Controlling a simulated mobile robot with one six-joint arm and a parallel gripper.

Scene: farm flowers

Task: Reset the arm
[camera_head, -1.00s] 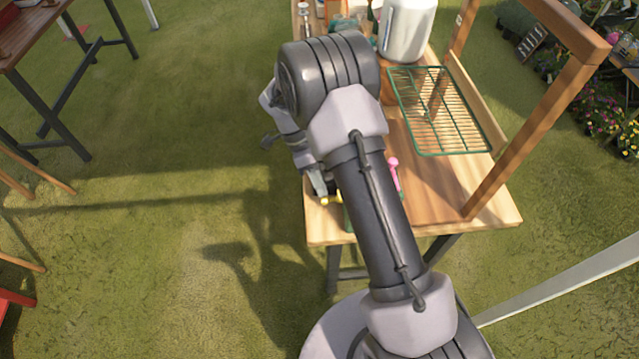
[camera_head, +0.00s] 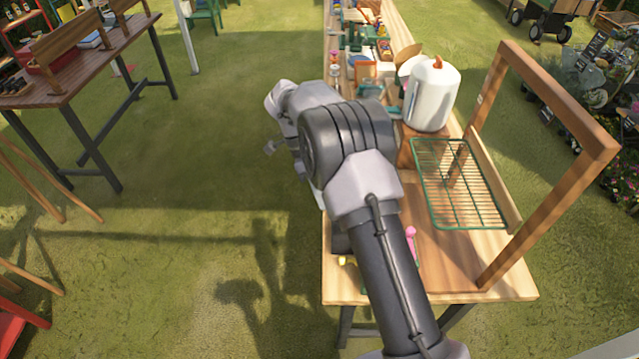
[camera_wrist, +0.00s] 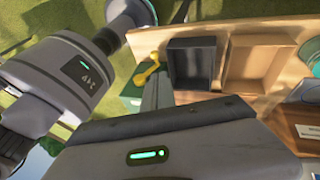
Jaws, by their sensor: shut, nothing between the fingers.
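My arm rises from the bottom of the head view and bends over the left edge of the wooden workbench (camera_head: 455,283). Its wrist is folded back at the far left of the elbow, and I cannot make out the fingertips there. In the wrist view my gripper (camera_wrist: 157,88) shows as narrow grey fingers, closed together with nothing held. A yellow object (camera_wrist: 148,75) shows just beside the fingers in that view, near a green item; I cannot tell how far below it lies.
A black tray (camera_wrist: 194,66) and a wooden tray (camera_wrist: 255,62) sit on the bench. A green wire rack (camera_head: 455,185), a white canister (camera_head: 431,98) and a wooden frame (camera_head: 545,220) stand right of my arm. Open grass lies to the left.

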